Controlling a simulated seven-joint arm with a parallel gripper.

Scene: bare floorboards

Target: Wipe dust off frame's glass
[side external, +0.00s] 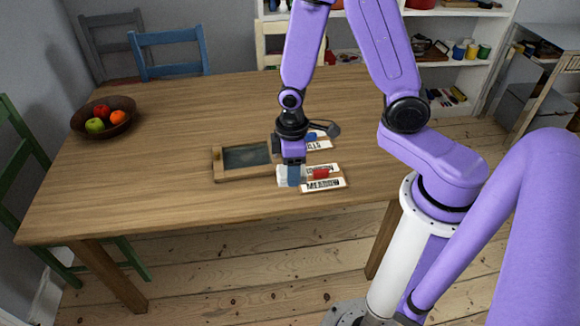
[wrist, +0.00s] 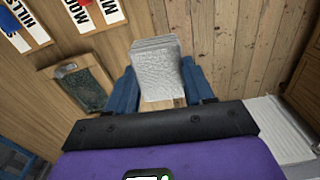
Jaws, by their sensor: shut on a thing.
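The wooden frame (side external: 218,172) lies on the table with its dark glass (side external: 246,155) facing up. In the wrist view the frame (wrist: 106,72) is left of my gripper, and its greenish glass (wrist: 84,91) looks mottled. My gripper (side external: 292,175) is at the frame's right end, low over the table. It is shut on a folded whitish cloth (side external: 283,178). The cloth also shows between the blue fingers in the wrist view (wrist: 158,70), apart from the glass. I cannot tell if the cloth touches the table.
Lettered cards (side external: 322,185) with red and blue items lie right of the frame, close to my gripper. A fruit bowl (side external: 130,122) stands at the table's far left. Chairs (side external: 170,52) stand behind the table. The tabletop left of the frame is clear.

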